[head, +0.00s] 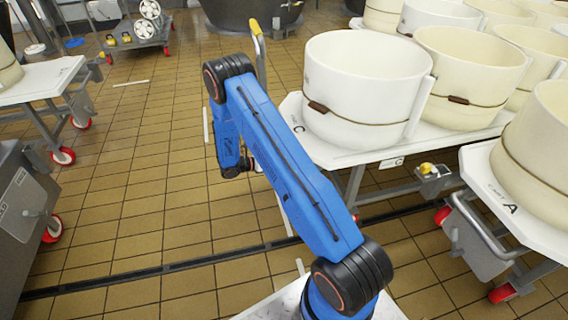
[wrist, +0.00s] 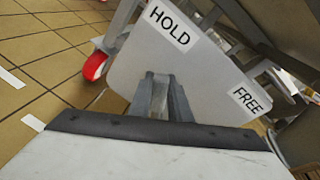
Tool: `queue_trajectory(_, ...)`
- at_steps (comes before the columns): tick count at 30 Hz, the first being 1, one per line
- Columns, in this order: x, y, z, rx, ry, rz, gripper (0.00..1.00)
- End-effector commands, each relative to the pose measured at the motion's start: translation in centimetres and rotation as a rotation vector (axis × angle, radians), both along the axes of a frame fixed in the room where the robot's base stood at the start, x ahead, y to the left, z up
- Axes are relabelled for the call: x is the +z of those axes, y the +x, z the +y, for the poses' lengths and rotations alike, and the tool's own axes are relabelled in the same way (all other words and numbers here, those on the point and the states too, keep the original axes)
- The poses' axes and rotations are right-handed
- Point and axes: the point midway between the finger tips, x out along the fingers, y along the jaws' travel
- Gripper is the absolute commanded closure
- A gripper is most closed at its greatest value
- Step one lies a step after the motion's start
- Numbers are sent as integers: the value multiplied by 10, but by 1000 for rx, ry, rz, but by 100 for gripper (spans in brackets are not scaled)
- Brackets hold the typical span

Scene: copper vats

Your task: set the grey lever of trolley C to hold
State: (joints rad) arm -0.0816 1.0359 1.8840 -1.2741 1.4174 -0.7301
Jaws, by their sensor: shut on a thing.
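Trolley C (head: 343,158) is right of my blue arm in the head view, with a letter C on its white top. In the wrist view a pale plate (wrist: 205,85) carries the word HOLD at its top and FREE at its right. My gripper (wrist: 163,85) is in front of this plate, below the word HOLD and left of FREE. Its grey fingers are shut on the grey lever, which I can barely tell apart between them. Which word the lever points to, I cannot tell.
A cream tub (head: 365,85) stands on trolley C. Trolley A (head: 484,180) is close on its right. Another trolley (head: 40,78) and a grey cabinet (head: 25,205) are at the left. Tiled floor (head: 150,180) lies clear between them. A red caster (wrist: 95,66) is beside the plate.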

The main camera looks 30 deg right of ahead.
Motion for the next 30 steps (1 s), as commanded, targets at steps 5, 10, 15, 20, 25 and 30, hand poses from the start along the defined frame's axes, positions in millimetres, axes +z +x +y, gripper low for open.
queue_trajectory(5, -4, 7, -1, 2, 19, 65, 100)
queue_trajectory(10, -6, 9, -1, 2, 29, 100, 100)
queue_trajectory(15, -7, 10, -2, 2, 32, 110, 100)
queue_trajectory(20, -7, 10, -2, 3, 34, 110, 100)
queue_trajectory(25, -7, 11, -2, 3, 34, 110, 76)
queue_trajectory(30, -7, 10, -2, 2, 32, 110, 64)
